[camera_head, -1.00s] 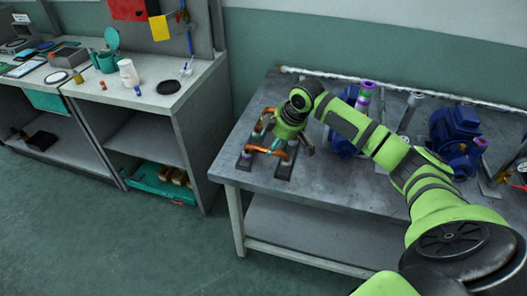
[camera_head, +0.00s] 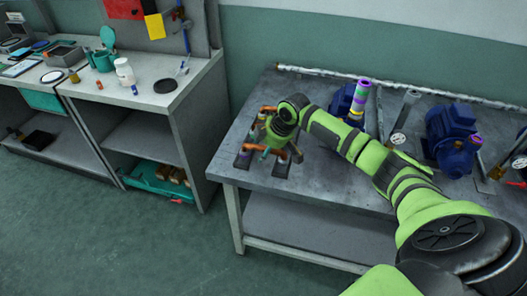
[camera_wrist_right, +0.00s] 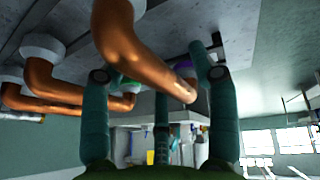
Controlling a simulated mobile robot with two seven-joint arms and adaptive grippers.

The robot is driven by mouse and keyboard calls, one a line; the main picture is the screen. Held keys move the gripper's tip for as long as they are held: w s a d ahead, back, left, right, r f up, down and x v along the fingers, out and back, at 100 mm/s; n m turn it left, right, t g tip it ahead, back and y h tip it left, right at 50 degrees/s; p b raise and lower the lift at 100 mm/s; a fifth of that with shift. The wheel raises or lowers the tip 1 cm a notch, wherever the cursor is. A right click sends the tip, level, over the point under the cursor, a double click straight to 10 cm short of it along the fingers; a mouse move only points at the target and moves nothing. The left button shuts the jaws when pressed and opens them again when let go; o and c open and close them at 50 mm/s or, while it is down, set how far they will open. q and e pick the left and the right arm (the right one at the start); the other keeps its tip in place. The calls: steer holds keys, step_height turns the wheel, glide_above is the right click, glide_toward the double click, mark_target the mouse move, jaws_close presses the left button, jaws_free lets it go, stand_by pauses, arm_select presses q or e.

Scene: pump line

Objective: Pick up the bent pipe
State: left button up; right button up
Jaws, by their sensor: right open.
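Copper-coloured bent pipes stand on dark base strips (camera_head: 243,162) at the left end of the grey workbench. A near bent pipe (camera_head: 296,153) shows partly beside my right gripper (camera_head: 267,151), and another pipe (camera_head: 268,108) shows behind it. The gripper is open and low among the pipes. In the right wrist view, a large bent pipe (camera_wrist_right: 118,42) passes between the spread teal fingers of my right gripper (camera_wrist_right: 160,95). I cannot tell whether a finger touches it. More bent pipes (camera_wrist_right: 50,92) show to the left there. My left gripper is not in view.
A gauge (camera_head: 398,138) is behind my right arm. A separate side bench (camera_head: 195,85) with small items stands left across a floor gap.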

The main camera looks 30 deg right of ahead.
steer(key=shift+f, duration=0.1)
jaws_close()
stand_by(0.4)
